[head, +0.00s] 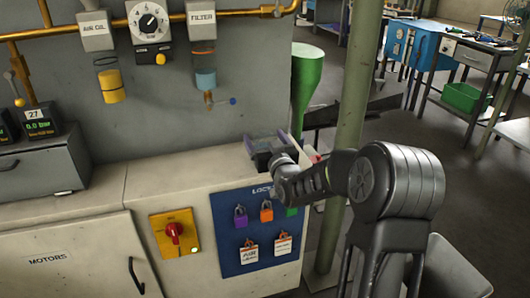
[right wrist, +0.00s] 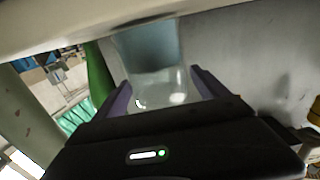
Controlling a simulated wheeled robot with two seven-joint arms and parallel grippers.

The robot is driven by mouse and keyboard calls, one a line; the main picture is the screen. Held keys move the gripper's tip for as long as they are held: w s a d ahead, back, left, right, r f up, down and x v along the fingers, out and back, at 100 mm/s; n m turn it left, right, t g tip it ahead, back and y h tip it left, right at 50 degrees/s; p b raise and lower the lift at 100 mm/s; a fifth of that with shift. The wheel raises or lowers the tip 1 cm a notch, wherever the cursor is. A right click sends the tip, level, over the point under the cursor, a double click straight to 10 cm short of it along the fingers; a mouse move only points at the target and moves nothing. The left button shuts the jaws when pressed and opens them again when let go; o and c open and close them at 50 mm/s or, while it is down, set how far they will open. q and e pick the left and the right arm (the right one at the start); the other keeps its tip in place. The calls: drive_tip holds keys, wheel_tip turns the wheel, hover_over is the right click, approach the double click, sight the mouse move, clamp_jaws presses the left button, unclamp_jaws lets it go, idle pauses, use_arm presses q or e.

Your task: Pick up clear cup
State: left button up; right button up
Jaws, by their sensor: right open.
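The clear cup (right wrist: 158,85) shows in the right wrist view, see-through and faintly bluish, between the two purple-edged fingers of my right gripper (right wrist: 163,92). The fingers are open, one on each side of the cup. Whether either one touches it, I cannot tell. In the head view my right gripper (head: 268,146) is over the far right end of the cabinet top, against the grey wall panel. I cannot make out the cup there. My left gripper is not in view.
The beige cabinet (head: 160,190) has a blue lock board (head: 232,252) and a red rotary switch (head: 174,230) on its front. A green funnel-shaped thing (head: 306,75) and a pale post (head: 350,100) stand right of it. The cabinet top left of my gripper is clear.

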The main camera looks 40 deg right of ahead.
drive_tip(key=c, duration=1.4)
drive_tip(key=shift+c, duration=0.2)
wheel_tip(320, 180, up, 10)
drive_tip(key=p, duration=0.1)
drive_tip(key=shift+p, duration=0.4)
